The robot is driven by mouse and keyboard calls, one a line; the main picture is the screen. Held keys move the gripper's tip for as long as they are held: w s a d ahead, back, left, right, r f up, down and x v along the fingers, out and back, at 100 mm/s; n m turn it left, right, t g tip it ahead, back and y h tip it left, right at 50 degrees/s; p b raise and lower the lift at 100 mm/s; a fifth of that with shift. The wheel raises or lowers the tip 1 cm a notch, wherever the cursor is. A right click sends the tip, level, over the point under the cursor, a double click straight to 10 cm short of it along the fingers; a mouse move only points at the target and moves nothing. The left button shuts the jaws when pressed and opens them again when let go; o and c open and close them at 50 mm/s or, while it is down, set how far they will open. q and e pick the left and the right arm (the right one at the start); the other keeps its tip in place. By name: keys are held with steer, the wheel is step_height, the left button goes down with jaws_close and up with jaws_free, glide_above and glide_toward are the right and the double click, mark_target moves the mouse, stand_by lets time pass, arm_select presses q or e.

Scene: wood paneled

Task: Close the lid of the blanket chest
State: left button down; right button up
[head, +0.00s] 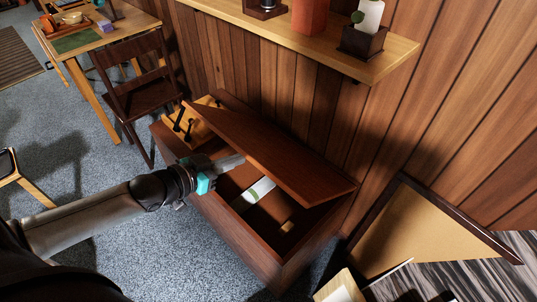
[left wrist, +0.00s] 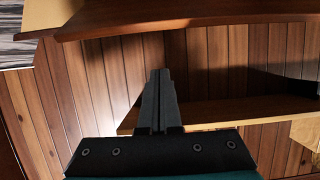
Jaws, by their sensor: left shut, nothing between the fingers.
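The blanket chest (head: 235,232) is a reddish-brown wooden box on the carpet against the paneled wall. Its lid (head: 270,150) is part-way open, tilted above the box, with a gap along the front. My left gripper (head: 232,162) is at the front of the chest, near the lid's left half, with its fingers overlapping the lid's front edge in the picture. I cannot tell if they touch it. The left wrist view shows its fingers (left wrist: 158,100) shut and empty. A brown board (left wrist: 190,18) across the top there appears to be the lid. My right gripper is out of view.
A folding chair (head: 140,85) stands at the left rear. A framed board (head: 415,230) leans at the right. Carpet at the left front is mostly clear.

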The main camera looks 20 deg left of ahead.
mark_target(258, 163)
arm_select(q)
steer(key=b+x, duration=0.1)
steer(key=x, duration=0.2)
steer(key=b+x, duration=0.1)
steer(key=x, duration=0.2)
steer(key=b+x, duration=0.1)
steer(key=x, duration=0.3)
steer(key=shift+d+r+b, duration=0.25)
steer(key=shift+r+b, duration=0.05)
steer(key=shift+r, duration=0.05)
steer(key=s+f, duration=0.1)
steer(key=f, duration=0.1)
steer(key=shift+s+a+f+b, duration=0.25)
steer(key=shift+s+a+b, duration=0.05)
steer(key=shift+s, duration=0.1)
steer(key=shift+s+a+f, duration=0.1)
steer(key=shift+s+f, duration=0.15)
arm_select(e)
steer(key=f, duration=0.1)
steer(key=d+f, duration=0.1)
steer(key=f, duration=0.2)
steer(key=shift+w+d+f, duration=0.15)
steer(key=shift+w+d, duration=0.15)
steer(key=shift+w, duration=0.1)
arm_select(q)
steer(key=shift+f, duration=0.1)
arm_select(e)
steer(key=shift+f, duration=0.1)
